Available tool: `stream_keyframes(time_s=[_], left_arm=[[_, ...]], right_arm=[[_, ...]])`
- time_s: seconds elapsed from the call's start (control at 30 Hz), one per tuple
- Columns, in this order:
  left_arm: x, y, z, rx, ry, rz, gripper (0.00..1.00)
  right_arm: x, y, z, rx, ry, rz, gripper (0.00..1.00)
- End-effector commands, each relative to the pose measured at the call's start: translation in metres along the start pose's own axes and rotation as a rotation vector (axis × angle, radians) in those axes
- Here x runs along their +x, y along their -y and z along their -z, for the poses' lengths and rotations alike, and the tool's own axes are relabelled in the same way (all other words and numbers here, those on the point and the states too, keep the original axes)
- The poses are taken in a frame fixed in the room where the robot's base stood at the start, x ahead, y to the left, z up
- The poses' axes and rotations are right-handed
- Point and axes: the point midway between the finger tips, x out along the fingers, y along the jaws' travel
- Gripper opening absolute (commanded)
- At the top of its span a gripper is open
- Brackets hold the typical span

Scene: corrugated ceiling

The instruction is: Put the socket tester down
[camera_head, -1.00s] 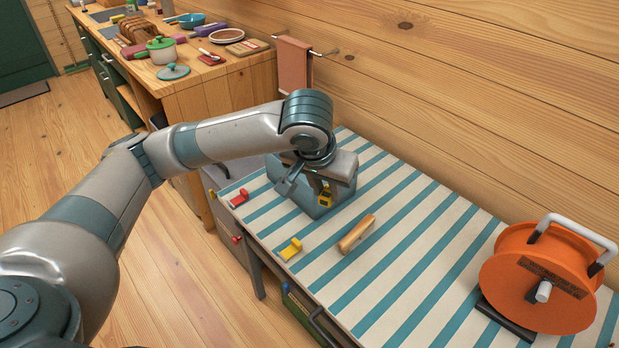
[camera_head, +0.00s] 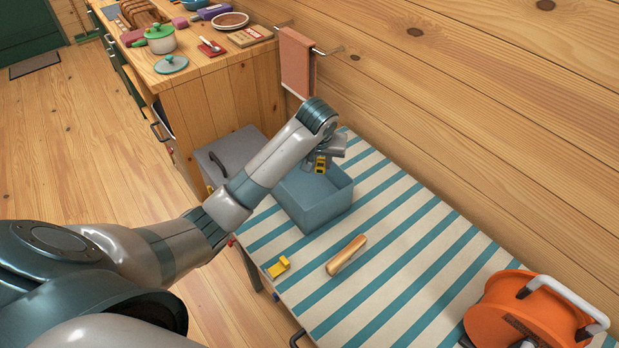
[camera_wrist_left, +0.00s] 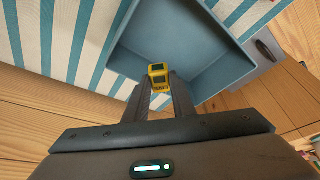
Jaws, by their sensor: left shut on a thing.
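The socket tester (camera_head: 320,164) is a small yellow block with dark markings. My left gripper (camera_head: 318,158) is shut on it and holds it over the far part of the open blue-grey bin (camera_head: 318,211). In the left wrist view, the yellow tester (camera_wrist_left: 158,74) sits between the two dark fingertips (camera_wrist_left: 159,84), with the bin (camera_wrist_left: 225,75) behind it. I cannot tell how high it is above the bin floor. My right gripper is not in view.
The bin stands on a striped table (camera_head: 415,235). A yellow clamp-like item (camera_head: 279,267) and a wooden-handled item (camera_head: 346,255) lie in front of it. An orange cable reel (camera_head: 525,312) stands at lower right. A kitchen counter (camera_head: 225,100) is behind at left.

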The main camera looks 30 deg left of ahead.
Motion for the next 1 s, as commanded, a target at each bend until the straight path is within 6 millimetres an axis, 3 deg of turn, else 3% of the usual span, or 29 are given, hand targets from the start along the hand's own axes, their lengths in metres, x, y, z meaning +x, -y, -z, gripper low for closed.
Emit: stream_keyframes(time_s=[0.57,0.77,1.0], left_arm=[[0.009,0.01,-0.002,-0.01,0.0,0.004,0.01],[0.025,0.029,0.004,-0.012,0.001,0.006,0.01],[0.059,0.067,0.018,-0.012,0.001,0.007,0.01]], right_arm=[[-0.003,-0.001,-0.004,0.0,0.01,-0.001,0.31],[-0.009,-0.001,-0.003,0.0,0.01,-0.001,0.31],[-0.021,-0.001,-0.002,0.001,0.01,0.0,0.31]])
